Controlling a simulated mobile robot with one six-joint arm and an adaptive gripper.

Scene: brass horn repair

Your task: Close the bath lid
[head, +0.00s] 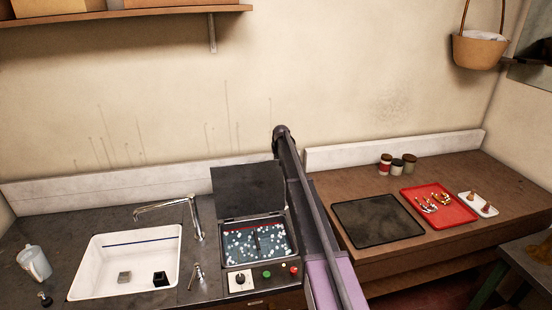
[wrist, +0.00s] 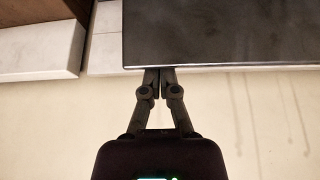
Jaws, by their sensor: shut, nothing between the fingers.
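The bath (head: 229,264) is set in the counter left of my arm, full of dark liquid with pale floating beads. Its dark flat lid (head: 248,190) stands open, raised at the back of the bath. In the wrist view the lid (wrist: 225,35) fills the upper right as a dark panel with a pale edge. My gripper (wrist: 159,72) is shut and empty, its fingertips together at that edge near the lid's left corner. I cannot tell whether they touch it. In the head view my gripper is hidden.
A faucet (head: 198,220) and white sink (head: 83,287) are left of the bath. A knob and coloured buttons (head: 267,274) sit in front of it. Right of my arm are a dark mat (head: 378,221), red tray (head: 455,210) and jars (head: 397,166). The wall (wrist: 60,120) is close behind.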

